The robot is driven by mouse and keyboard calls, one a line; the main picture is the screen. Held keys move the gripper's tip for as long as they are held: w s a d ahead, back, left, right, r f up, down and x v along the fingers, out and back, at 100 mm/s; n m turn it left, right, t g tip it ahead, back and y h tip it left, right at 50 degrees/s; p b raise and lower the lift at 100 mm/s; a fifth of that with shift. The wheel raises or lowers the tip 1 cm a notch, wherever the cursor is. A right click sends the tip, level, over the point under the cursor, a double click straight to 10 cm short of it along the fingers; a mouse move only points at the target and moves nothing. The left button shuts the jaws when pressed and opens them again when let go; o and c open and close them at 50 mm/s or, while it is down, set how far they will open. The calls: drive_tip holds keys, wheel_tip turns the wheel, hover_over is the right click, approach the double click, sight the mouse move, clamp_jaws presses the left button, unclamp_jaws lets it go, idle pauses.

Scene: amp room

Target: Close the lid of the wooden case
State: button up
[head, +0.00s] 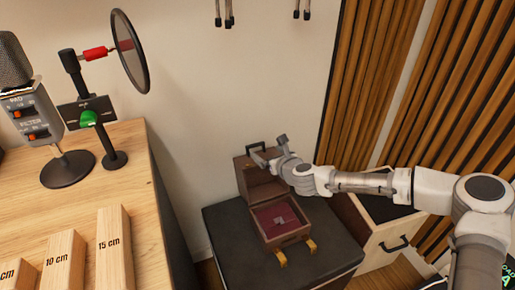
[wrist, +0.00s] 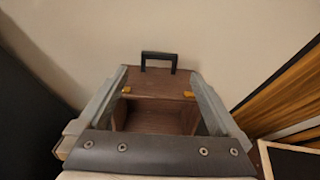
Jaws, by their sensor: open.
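The wooden case (head: 284,238) is brown with a dark red lining and stands open on a black block. Its lid (head: 265,183) stands raised at the back, with a dark handle (head: 256,147) on its top edge. My gripper (head: 271,150) is open at the upper part of the lid. In the wrist view, the two grey fingers of my gripper (wrist: 159,74) spread to the left and right of the lid (wrist: 160,82), and the handle (wrist: 159,55) shows beyond them. I cannot tell whether a finger touches the lid. Nothing is held.
A small grey item (head: 281,221) lies in the case. The black block (head: 225,222) stands against the wall. A wooden desk (head: 140,150) with a microphone (head: 20,75) and wooden blocks (head: 113,250) is at the left. A pale-sided cabinet (head: 385,240) and a slatted panel (head: 365,80) are at the right.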

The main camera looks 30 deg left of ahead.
sight(255, 144)
drive_tip(key=b+x, duration=0.1)
drive_tip(key=x, duration=0.8)
drive_tip(key=shift+a+f+b, duration=0.15)
drive_tip(key=shift+b, duration=0.2)
drive_tip(key=shift+c, duration=0.2)
clamp_jaws()
